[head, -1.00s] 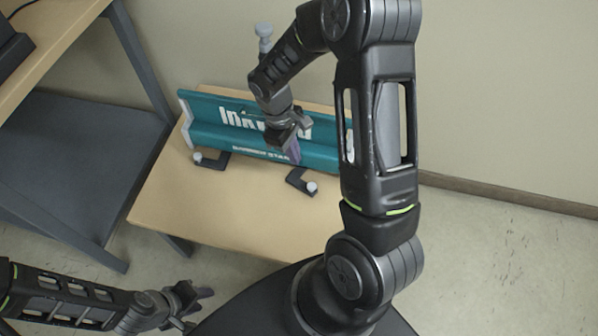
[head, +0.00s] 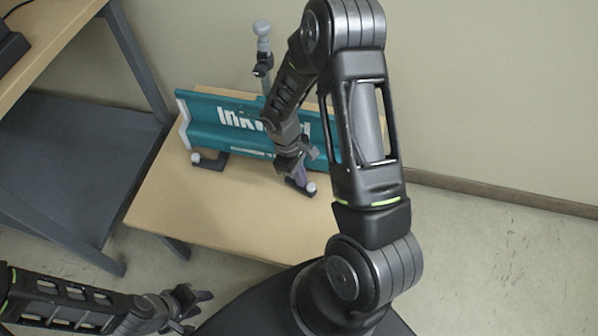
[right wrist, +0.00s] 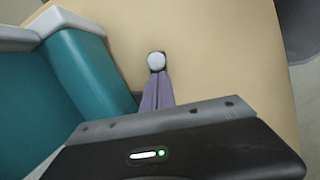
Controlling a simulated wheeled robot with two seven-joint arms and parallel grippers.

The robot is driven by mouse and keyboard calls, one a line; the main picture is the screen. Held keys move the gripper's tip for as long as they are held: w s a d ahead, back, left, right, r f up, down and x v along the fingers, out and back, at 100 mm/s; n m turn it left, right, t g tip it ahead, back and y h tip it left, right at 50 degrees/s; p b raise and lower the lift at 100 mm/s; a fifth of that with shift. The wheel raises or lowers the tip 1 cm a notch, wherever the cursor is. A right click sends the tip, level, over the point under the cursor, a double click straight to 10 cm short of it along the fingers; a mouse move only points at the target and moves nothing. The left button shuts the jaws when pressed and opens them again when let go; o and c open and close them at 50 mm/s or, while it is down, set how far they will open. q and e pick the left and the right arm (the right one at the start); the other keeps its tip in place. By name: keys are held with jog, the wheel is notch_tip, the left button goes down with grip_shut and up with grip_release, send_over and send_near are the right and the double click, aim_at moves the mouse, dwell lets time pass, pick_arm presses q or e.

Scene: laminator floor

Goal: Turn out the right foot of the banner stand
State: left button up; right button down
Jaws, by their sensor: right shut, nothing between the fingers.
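The teal banner stand (head: 215,139) lies across the small wooden table, with white lettering partly hidden by my right arm. The stand's left foot (head: 213,162) is a dark bent bar with a pale knob. The right foot's pale knob (head: 310,187) shows in front of the stand; the rest of that foot is mostly hidden by my right gripper (head: 300,180). In the right wrist view the purple fingers (right wrist: 158,93) are together, their tips at the white knob (right wrist: 156,61); contact cannot be told. My left gripper (head: 200,302) is open and empty, low at the left, away from the table.
The wooden tabletop (head: 200,205) is clear in front of the stand. A grey post with a pale top (head: 263,45) rises behind the stand. A grey-framed shelf unit (head: 85,150) stands at the left. A plain wall is behind.

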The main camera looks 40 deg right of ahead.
jog(key=d+n, duration=0.1)
jog(key=s+n, duration=0.1)
jog(key=s+d+n, duration=0.1)
jog(key=shift+s+d+n+t+h, duration=0.2)
jog(key=shift+d+n+t+h, duration=0.1)
jog(key=shift+h, duration=0.1)
jog(key=shift+s+d+n, duration=0.2)
jog(key=shift+d+n, duration=0.15)
jog(key=shift+n, duration=0.25)
jog(key=p+v, duration=0.7)
jog(key=v, duration=0.3)
jog(key=shift+p, duration=0.3)
jog(key=shift+a, duration=0.1)
